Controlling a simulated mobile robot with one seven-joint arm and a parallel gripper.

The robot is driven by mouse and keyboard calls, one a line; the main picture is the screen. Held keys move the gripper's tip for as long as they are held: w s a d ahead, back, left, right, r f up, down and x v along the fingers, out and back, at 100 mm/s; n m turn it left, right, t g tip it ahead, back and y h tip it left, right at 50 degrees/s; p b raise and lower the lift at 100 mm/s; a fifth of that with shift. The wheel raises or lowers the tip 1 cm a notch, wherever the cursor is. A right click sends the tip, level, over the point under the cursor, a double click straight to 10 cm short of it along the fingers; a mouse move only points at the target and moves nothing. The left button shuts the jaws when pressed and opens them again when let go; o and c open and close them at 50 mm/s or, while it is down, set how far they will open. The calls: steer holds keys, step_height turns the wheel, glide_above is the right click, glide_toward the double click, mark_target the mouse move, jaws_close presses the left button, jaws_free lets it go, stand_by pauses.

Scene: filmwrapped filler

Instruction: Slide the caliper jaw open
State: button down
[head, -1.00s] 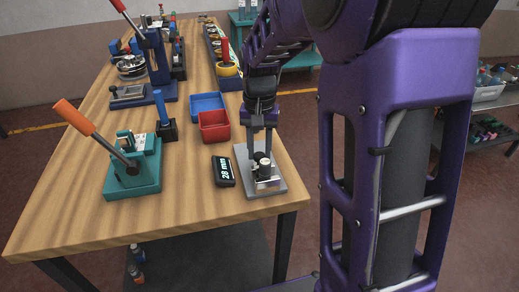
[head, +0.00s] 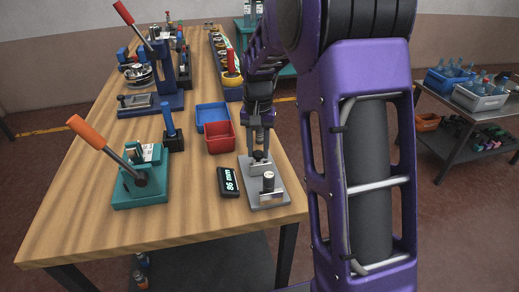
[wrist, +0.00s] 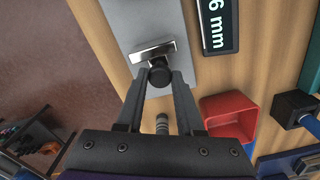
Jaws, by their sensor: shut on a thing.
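The caliper is a grey plate (head: 284,191) at the right front of the bench. A silver post with a dark top (head: 268,182) stands near its front. The sliding jaw (head: 258,167) is farther back, with a clear gap between them. My gripper (head: 259,151) is shut on the jaw's dark knob. In the wrist view, the fingertips (wrist: 159,82) hold the round black knob (wrist: 160,71) beside the silver jaw bar (wrist: 152,51). The black readout (head: 229,182) left of the plate shows 86 mm; the wrist view shows only part of it.
A red bin (head: 219,137) and a blue bin (head: 212,115) stand behind the readout. A teal press with an orange handle (head: 140,185) is at the left. A blue-handled tool (head: 170,125) stands between them. The bench's right edge is close to the plate.

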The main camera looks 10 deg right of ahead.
mark_target(259, 153)
steer(key=c, duration=0.8)
jaws_free()
step_height(259, 153, up, 18)
steer(key=shift+f+p, duration=0.25)
steer(key=shift+p, duration=1)
steer(key=shift+d, duration=0.1)
